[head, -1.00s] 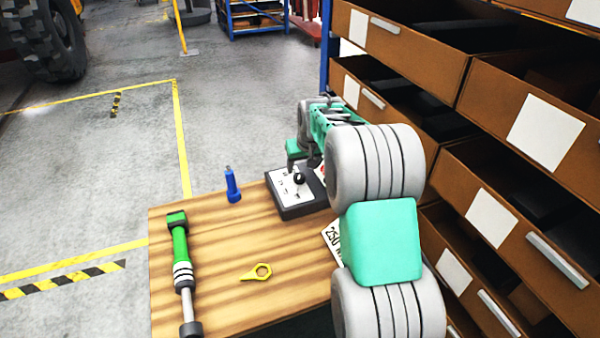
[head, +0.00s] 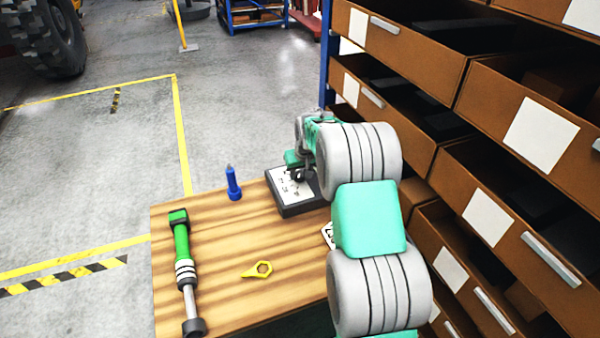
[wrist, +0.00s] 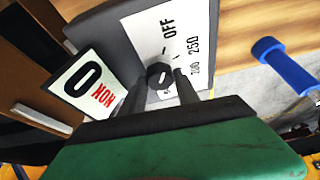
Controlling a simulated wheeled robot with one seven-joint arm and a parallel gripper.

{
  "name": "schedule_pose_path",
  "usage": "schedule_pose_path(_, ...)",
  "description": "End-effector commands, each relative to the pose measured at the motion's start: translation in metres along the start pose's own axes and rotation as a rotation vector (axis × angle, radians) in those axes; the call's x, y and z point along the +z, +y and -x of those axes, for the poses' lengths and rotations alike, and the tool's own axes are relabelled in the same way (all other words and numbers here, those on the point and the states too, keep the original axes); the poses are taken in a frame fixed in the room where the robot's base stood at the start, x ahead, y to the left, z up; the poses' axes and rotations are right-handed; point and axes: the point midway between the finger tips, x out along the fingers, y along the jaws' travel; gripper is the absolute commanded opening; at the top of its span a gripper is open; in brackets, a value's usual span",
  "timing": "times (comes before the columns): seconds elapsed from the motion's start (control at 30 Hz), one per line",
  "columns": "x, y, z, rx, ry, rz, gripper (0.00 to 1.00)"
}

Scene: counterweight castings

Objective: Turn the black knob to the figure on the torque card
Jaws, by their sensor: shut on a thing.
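The black knob (wrist: 158,75) stands on a white dial plate marked OFF, 250 and 200 in the wrist view. My gripper (wrist: 160,85) is shut on the knob, one finger on each side. Its pointer setting is hard to read. The knob is dark and partly covered by my gripper (head: 299,172) in the head view. The dial box (head: 297,207) sits at the table's far right corner. A white card (head: 328,236) shows only its edge past my arm. A card (wrist: 88,88) beside the box in the wrist view shows a large 0 and red letters.
A blue tool (head: 232,183) stands left of the box. A green-handled wrench (head: 181,248) and a yellow ring tool (head: 259,270) lie on the wooden table (head: 225,300). Brown drawers (head: 490,215) rise close on the right.

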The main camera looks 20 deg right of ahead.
Motion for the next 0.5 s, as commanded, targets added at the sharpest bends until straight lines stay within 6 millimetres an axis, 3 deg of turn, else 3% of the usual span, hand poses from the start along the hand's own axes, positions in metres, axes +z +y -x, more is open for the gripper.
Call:
schedule_pose_path(0.33, -0.0001, -0.0002, 0.0003, 0.000, 0.000, 0.000, 0.00)
schedule_pose_path(0.5, 0.0000, -0.0004, 0.0001, 0.001, 0.000, -0.002, 0.00)
